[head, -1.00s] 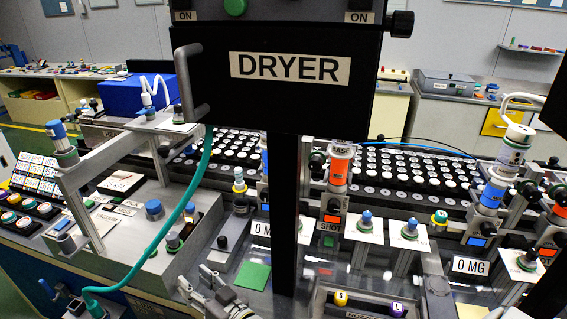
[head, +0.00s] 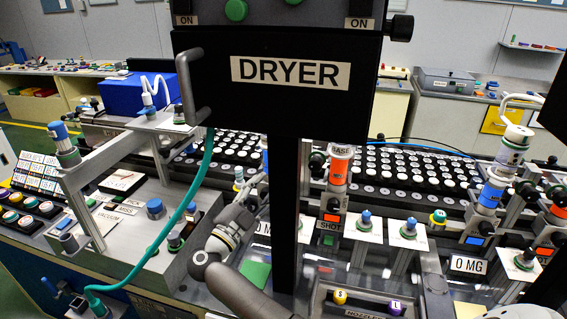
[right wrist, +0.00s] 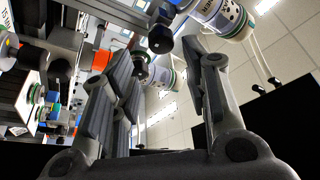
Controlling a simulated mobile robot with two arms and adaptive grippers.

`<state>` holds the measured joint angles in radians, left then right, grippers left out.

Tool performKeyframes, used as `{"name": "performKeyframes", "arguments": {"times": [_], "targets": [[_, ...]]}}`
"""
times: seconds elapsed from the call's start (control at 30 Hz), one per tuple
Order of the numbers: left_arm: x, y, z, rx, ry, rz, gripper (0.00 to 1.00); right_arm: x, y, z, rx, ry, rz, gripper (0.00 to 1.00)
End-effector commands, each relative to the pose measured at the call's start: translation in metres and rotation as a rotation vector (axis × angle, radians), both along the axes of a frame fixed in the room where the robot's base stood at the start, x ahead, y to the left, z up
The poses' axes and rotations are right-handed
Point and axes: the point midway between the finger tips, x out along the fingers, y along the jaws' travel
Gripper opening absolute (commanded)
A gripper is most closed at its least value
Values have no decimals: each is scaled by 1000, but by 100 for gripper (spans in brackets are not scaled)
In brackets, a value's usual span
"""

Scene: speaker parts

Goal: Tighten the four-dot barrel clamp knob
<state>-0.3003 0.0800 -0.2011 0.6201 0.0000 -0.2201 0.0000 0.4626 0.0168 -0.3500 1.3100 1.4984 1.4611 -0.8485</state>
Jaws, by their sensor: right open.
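My right gripper (head: 242,214) is beside the black dryer post in the head view, its fingertips partly hidden. In the right wrist view (right wrist: 162,62) its two ridged fingers are apart, with nothing held between them. I cannot tell which barrel the knob belongs to. In the head view, an orange-banded barrel (head: 340,170) and a blue-banded barrel (head: 490,195) stand in clamps. My left gripper is not in view.
The dryer box (head: 280,100) and its post (head: 296,220) block the middle of the head view. A teal hose (head: 187,195) hangs at the left. A rack of several white-topped bottles (head: 420,172) lies behind the barrels. A nozzle tray (head: 365,302) is at the front.

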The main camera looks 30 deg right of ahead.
Motion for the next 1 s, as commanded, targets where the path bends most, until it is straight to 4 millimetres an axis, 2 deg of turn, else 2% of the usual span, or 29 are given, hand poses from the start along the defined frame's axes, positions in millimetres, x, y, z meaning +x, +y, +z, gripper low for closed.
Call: {"name": "performKeyframes", "arguments": {"times": [0.23,0.5,0.7,0.97,1.0], "targets": [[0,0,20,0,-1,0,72,16,-39,18,-8,-2,-2,42],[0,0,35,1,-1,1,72,34,-78,27,-6,0,0,42],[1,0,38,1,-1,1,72,39,-89,28,-3,-2,2,42],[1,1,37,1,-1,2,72,39,-90,27,-3,-2,2,42],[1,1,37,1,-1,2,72,39,-90,27,-3,-3,2,38]]}}
